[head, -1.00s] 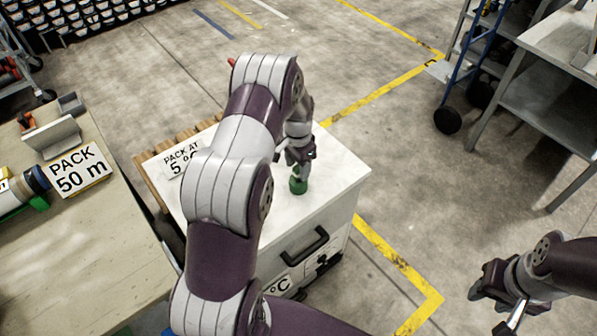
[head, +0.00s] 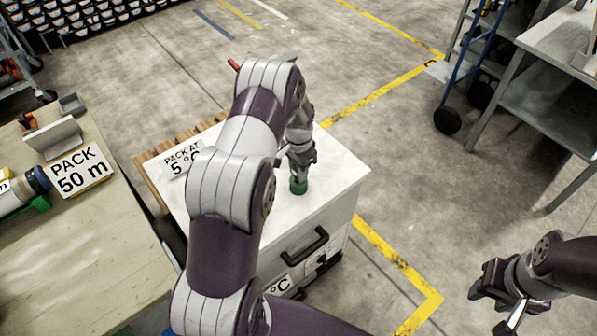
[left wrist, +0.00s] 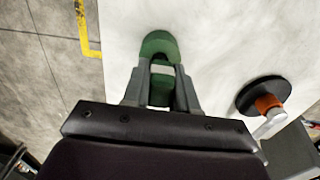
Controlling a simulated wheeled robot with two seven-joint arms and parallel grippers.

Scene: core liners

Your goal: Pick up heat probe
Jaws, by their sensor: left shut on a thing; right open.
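A green upright thing with a round base, which I take for the heat probe (head: 298,187), stands on the white cabinet top (head: 335,180). My left gripper (head: 299,173) points down over it with its fingers shut on its upper part. In the left wrist view the green base (left wrist: 159,43) shows beyond the fingertips (left wrist: 160,72), with a light segment between the fingers. The base appears to rest on the top; any gap is hard to tell. My right gripper (head: 489,308) is open and empty at the lower right, above the floor.
In the left wrist view a black disc with an orange band (left wrist: 265,100) is on the white top, right of my gripper. A "PACK AT 5 °C" sign (head: 182,160) stands at the cabinet's left.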

